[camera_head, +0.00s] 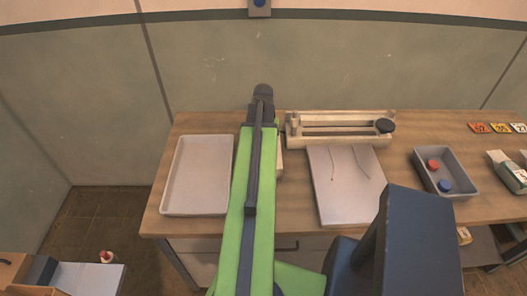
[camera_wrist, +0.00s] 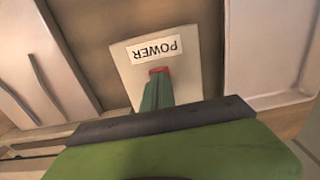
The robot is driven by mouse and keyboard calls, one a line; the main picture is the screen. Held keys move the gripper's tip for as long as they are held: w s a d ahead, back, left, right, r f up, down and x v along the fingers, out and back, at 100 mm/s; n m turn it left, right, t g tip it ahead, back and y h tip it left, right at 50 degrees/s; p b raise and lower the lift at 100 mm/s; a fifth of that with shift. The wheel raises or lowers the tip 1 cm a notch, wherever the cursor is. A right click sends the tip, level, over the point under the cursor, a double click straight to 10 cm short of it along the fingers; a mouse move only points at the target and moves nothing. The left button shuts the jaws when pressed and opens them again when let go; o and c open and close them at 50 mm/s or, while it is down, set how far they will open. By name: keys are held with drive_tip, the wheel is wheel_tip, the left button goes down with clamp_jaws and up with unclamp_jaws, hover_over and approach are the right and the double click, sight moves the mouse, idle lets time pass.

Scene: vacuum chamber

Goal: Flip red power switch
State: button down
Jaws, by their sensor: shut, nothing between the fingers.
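The power switch plate (camera_wrist: 190,68) is pale and carries a POWER label (camera_wrist: 155,48), upside down in the wrist view. A small piece of the red switch (camera_wrist: 158,70) shows just below the label. My gripper (camera_wrist: 157,80) is shut and empty. Its narrow green fingers point at the switch and cover most of it; I cannot tell if they touch it. In the head view my green arm reaches over the table and hides the switch. Only a pale edge of what seems to be its plate (camera_head: 281,164) shows right of the arm.
On the wooden table (camera_head: 410,120), a white tray (camera_head: 176,209) lies left of my arm. To the right are a pale rail device (camera_head: 340,118) with a black knob, a white board (camera_head: 338,207) and a grey bin (camera_head: 428,182) with red and blue round pieces.

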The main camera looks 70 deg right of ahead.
drive_tip(key=shift+f+b, duration=0.7)
drive_tip(key=shift+f, duration=0.05)
wheel_tip(320, 180, up, 7)
drive_tip(key=p, duration=0.7)
drive_tip(key=shift+r, duration=0.15)
idle(0.5)
